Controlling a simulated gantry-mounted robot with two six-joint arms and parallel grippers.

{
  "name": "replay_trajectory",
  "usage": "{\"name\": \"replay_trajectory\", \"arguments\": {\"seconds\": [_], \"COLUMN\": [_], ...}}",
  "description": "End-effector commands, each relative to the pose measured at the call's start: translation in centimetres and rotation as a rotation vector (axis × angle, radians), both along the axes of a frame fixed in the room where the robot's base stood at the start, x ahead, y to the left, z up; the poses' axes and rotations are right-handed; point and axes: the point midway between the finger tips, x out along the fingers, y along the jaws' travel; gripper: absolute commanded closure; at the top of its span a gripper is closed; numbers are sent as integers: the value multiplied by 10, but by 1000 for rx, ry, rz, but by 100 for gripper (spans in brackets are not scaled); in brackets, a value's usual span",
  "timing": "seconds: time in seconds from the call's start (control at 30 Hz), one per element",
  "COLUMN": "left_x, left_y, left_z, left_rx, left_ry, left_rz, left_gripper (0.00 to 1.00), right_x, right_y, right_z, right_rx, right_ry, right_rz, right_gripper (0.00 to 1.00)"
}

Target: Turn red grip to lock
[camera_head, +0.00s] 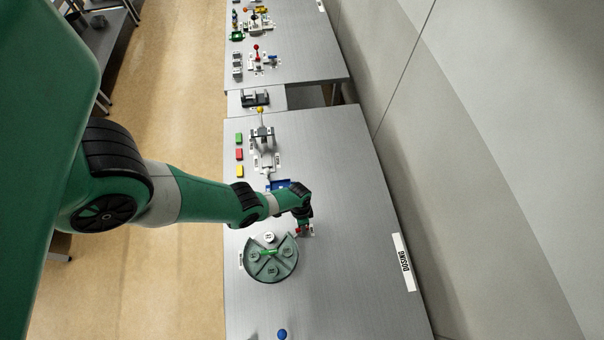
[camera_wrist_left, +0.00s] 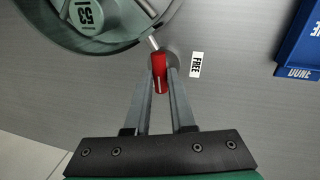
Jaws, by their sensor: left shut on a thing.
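The red grip (camera_wrist_left: 160,72) sits between the two fingers of my left gripper (camera_wrist_left: 163,75) in the left wrist view, and the gripper is shut on it. The grip is on a thin metal rod beside a round grey-green carousel (camera_wrist_left: 85,45). A white label reading "FREE" (camera_wrist_left: 196,65) lies just right of the grip. In the head view the left gripper (camera_head: 304,230) reaches down at the right upper edge of the carousel (camera_head: 271,279), and a bit of red shows there. My right gripper is not in view.
A blue tray (camera_wrist_left: 303,40) lies to the right in the left wrist view. In the head view a blue knob (camera_head: 282,334) stands at the bottom, a "DOSING" sign (camera_head: 404,262) at the right edge, and green, red and yellow buttons (camera_head: 239,154) farther up the grey table (camera_head: 340,200).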

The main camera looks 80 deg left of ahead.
Motion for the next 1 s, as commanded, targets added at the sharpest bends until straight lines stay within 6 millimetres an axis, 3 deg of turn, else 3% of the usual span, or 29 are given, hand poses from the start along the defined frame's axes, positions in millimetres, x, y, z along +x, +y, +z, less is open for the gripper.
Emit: {"name": "replay_trajectory", "arguments": {"seconds": [0.3, 0.77, 0.8, 0.93, 1.0], "left_x": [0, 0, 0, 0, 0], "left_y": [0, 0, 0, 0, 0], "left_z": [-1, -1, -1, -1, 0], "left_rx": [2, 2, 2, 2, 1], "left_ry": [-1, 0, 0, 0, 0], "left_rz": [-110, -125, -125, -124, -124], "left_gripper": [100, 100, 76, 52, 48], "right_x": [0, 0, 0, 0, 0], "right_y": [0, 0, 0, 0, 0], "right_z": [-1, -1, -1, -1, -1], "right_rx": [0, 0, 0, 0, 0], "right_ry": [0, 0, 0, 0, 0], "right_rz": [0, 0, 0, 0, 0], "right_gripper": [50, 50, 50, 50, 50]}}
